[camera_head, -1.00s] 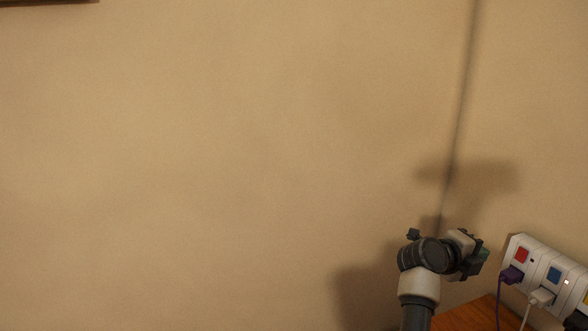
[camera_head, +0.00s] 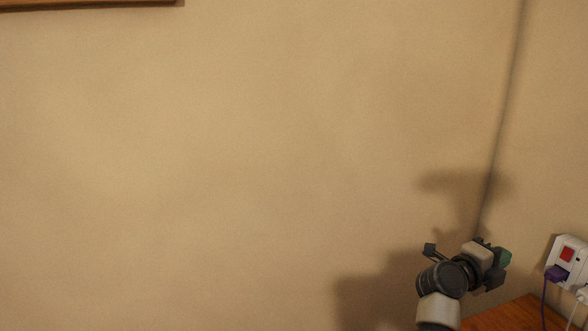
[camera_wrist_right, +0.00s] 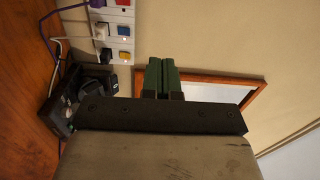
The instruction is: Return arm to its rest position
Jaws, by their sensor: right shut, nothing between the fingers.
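My right gripper (camera_head: 503,258) is at the lower right of the head view, in front of the beige wall and near the wooden surface. In the right wrist view its two green fingers (camera_wrist_right: 161,77) are side by side and closed, with nothing held between them. My right arm comes up from the bottom edge of the head view. My left gripper is not in view.
A white power strip (camera_head: 567,262) with a red switch and a purple plug stands right of the gripper, above a wooden surface (camera_head: 515,315). The wrist view shows a wooden frame (camera_wrist_right: 215,76) and cables. Bare wall (camera_head: 230,170) fills the head view's middle.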

